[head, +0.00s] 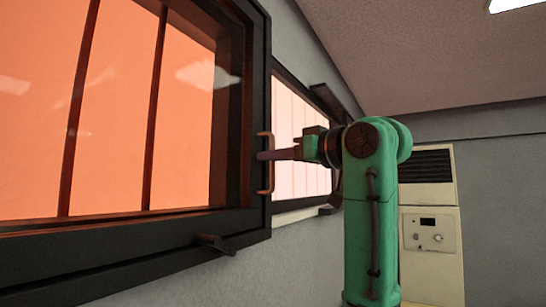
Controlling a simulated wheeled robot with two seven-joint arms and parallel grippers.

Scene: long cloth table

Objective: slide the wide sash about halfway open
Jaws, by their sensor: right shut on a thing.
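The wide sash (258,210) is a dark-framed window panel with orange-lit glass, filling the left and centre of the head view. A copper-coloured bar handle (265,185) stands upright on its right frame edge. My right gripper (268,155) reaches in from the right on a green arm and is shut on the handle, at its upper part. The exact finger contact is small and partly hidden. To the right of the sash edge, a paler pane (290,125) shows behind my gripper. My left gripper is not in view.
A dark sill or lower frame (150,262) runs below the sash, with a small dark bracket (215,243) jutting out. A cream cabinet unit (429,262) with a vent and control panel stands behind my right arm. Grey wall (500,200) is bare at the right.

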